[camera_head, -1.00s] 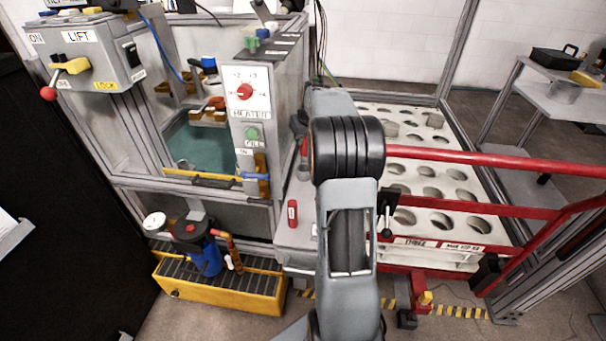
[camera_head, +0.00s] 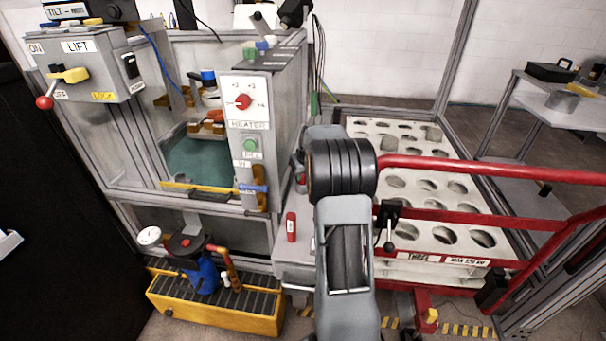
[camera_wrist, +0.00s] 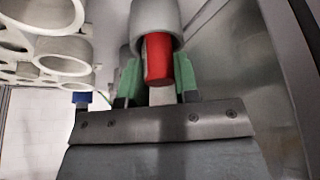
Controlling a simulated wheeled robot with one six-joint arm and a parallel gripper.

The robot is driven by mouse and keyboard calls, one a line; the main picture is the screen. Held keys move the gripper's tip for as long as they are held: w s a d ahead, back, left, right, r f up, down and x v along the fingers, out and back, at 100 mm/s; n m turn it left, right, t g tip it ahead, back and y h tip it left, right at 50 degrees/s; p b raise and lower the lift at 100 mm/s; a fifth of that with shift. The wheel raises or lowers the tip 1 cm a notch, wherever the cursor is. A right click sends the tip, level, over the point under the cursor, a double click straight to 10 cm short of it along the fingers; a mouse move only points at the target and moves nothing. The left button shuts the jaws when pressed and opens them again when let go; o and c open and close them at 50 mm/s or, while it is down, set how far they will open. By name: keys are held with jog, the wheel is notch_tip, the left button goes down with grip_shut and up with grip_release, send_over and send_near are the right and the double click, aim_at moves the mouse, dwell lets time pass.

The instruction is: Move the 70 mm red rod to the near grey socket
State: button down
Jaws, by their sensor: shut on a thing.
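In the wrist view a red rod (camera_wrist: 157,60) sits between the two green fingers of my gripper (camera_wrist: 156,80), which is shut on it. The rod's far end is at the mouth of a grey cylindrical socket (camera_wrist: 155,14); I cannot tell how deep it is inside. In the head view my arm hides most of the gripper and the held rod. Another red rod (camera_head: 291,227), with a small label, stands upright on the grey ledge left of my arm. I cannot read either rod's length.
A white rack (camera_head: 470,213) with several round holes lies right of my arm, behind red rails (camera_head: 480,219). The heater panel (camera_head: 245,115) and a teal tank (camera_head: 200,162) stand to the left. A yellow tray (camera_head: 220,307) is on the floor.

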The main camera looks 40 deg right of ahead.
jog(key=shift+f, duration=0.2)
jog(key=c, duration=0.8)
grip_release()
jog(key=shift+c, duration=0.2)
jog(key=shift+s+r, duration=0.1)
jog(key=shift+r, duration=0.5)
jog(key=p+v, duration=0.2)
jog(key=v, duration=0.9)
jog(key=shift+r, duration=0.1)
